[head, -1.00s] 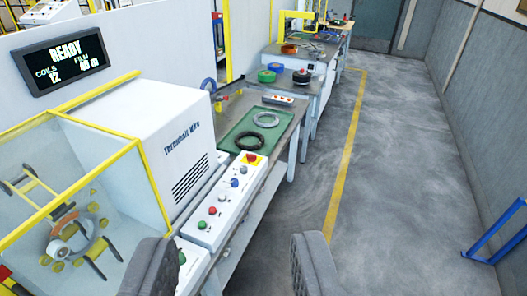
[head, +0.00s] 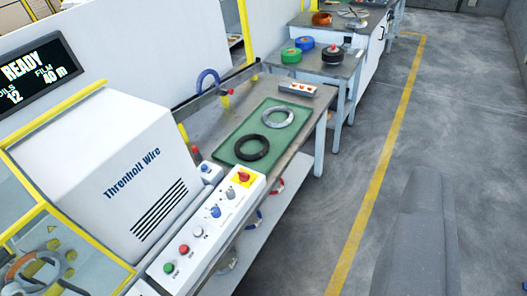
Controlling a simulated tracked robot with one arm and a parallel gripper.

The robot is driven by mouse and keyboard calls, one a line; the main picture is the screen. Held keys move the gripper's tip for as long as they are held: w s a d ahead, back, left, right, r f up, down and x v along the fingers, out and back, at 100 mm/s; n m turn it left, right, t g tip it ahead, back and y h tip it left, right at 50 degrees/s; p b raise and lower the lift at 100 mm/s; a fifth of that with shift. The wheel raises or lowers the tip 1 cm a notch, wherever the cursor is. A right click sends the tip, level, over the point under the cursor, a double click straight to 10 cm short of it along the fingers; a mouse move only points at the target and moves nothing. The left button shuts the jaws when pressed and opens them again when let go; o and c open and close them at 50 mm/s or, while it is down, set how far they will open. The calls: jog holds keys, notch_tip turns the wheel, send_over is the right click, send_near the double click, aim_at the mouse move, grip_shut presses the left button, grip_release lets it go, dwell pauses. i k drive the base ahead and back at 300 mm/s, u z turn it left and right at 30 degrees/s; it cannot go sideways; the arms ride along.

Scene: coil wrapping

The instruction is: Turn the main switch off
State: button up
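The main switch (head: 243,177) looks like a red rotary knob on a yellow plate at the far end of the white control panel (head: 222,226). Its handle setting is too small to read. My gripper (head: 415,235) shows as a dark grey shape at the lower right, over the floor. It is well to the right of the panel and apart from the switch. Its fingers cannot be told apart in this view, and I see nothing held.
The panel also carries a green button (head: 169,268), a red button (head: 184,249) and a blue knob (head: 215,212). The white machine housing (head: 130,175) stands left. A green mat (head: 232,139) with two coils lies beyond. The display (head: 32,72) reads READY.

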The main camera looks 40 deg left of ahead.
aim_at(244, 177)
jog(key=u, duration=0.35)
jog(key=i, duration=1)
jog(key=u, duration=0.75)
